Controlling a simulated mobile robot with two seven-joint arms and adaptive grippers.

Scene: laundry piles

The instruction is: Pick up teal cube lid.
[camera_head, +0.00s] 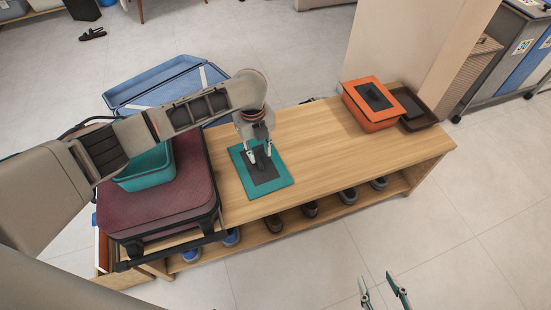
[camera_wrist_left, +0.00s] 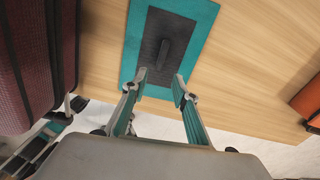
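The teal lid (camera_head: 270,183) is a flat teal square with a dark grey centre and a raised bar handle. It lies flat on the wooden bench (camera_head: 320,145), and it also shows in the left wrist view (camera_wrist_left: 185,28). My left gripper (camera_head: 259,156) is over the lid with its fingers pointing down. In the left wrist view the left gripper (camera_wrist_left: 161,80) is open, its fingertips apart near the end of the dark handle (camera_wrist_left: 163,52). Contact cannot be told. My right gripper (camera_head: 383,291) is open and empty over the floor at the bottom right.
A teal bin (camera_head: 148,170) sits on a maroon suitcase (camera_head: 165,205) left of the lid. An orange box (camera_head: 365,119) with a dark-centred lid and a brown tray (camera_head: 428,121) stand at the bench's right end. The bench middle is clear.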

